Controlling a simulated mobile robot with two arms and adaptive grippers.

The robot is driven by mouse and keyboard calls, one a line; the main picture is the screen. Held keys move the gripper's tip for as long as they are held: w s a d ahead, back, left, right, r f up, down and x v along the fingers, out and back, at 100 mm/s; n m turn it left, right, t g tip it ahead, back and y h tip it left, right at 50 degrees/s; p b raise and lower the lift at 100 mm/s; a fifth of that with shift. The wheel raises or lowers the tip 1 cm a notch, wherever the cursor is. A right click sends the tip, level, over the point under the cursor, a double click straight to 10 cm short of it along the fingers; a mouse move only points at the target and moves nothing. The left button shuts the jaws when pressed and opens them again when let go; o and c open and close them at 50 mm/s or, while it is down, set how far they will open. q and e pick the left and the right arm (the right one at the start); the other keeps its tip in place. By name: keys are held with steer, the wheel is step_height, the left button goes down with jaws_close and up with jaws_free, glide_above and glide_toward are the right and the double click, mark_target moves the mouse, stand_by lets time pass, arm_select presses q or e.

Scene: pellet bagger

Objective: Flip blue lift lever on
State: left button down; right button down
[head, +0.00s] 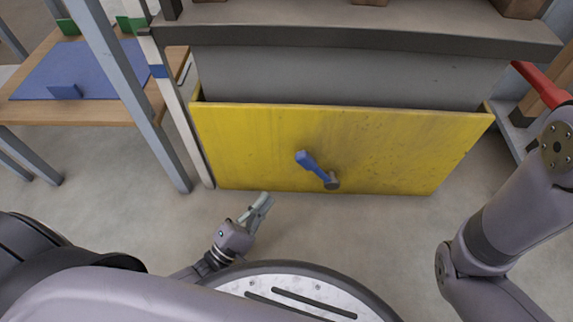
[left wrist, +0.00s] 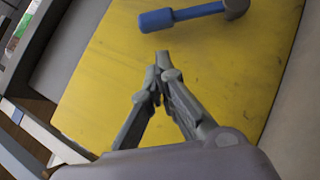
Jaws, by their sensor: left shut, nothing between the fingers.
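The blue lift lever (head: 309,163) sits on the front of a yellow panel (head: 390,150), with its grey pivot at the lower right and its blue handle pointing up and left. It also shows in the left wrist view (left wrist: 182,15), near the top, lying across the yellow panel. My left gripper (head: 265,197) is shut and empty, below and left of the lever in the head view. In the left wrist view its fingertips (left wrist: 162,60) meet just below the blue handle, apart from it. My right gripper is out of view; only my right arm shows.
A grey ledge (head: 350,38) juts out above the yellow panel. A grey post (head: 120,85) and a pale upright stand left of the panel. A wooden table (head: 90,110) with a blue mat is at the far left. The floor before the panel is clear.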

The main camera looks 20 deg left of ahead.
mark_target(317, 172)
arm_select(q)
steer(key=shift+w, duration=0.1)
steer(key=b+x, duration=0.4)
steer(key=x, duration=0.6)
